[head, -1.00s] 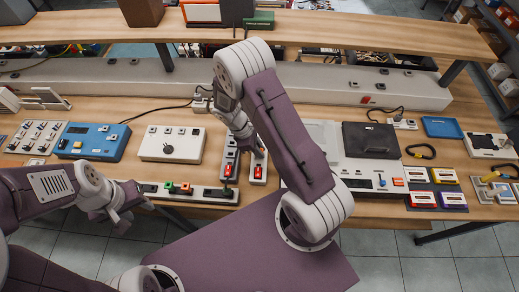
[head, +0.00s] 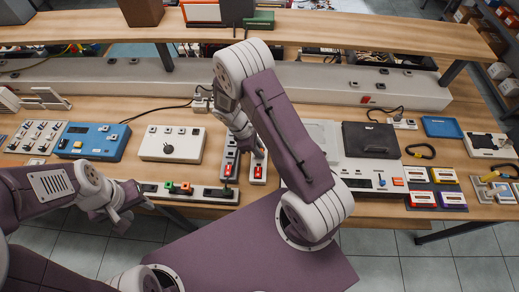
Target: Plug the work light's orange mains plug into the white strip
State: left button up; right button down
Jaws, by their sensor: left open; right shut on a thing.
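Two short socket strips with red switches stand side by side near the table's front edge, a darker grey one (head: 229,164) and a paler one (head: 258,173) that looks like the white strip. My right gripper (head: 256,150) points down over the far end of the paler strip. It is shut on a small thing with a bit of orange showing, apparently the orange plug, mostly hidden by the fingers. I cannot tell whether the plug touches a socket. My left gripper (head: 137,198) is open and empty by the front edge, left of the strips. I cannot make out the work light.
A cream box with a black knob (head: 171,144) and a blue unit (head: 92,142) stand to the left. A low panel with coloured blocks (head: 205,193) lies along the front edge. A black case (head: 370,140) sits right of my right arm. Long grey trunking (head: 350,84) runs behind.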

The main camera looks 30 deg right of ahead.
dwell(0.8)
jog(key=c, duration=1.3)
grip_release()
jog(key=shift+o, duration=0.2)
jog(key=s+d+p+v, duration=0.1)
jog(key=p+v, duration=0.3)
jog(key=v, duration=0.9)
jog(key=shift+d+r, duration=0.2)
jog(key=shift+r, duration=0.45)
jog(key=shift+w, duration=0.1)
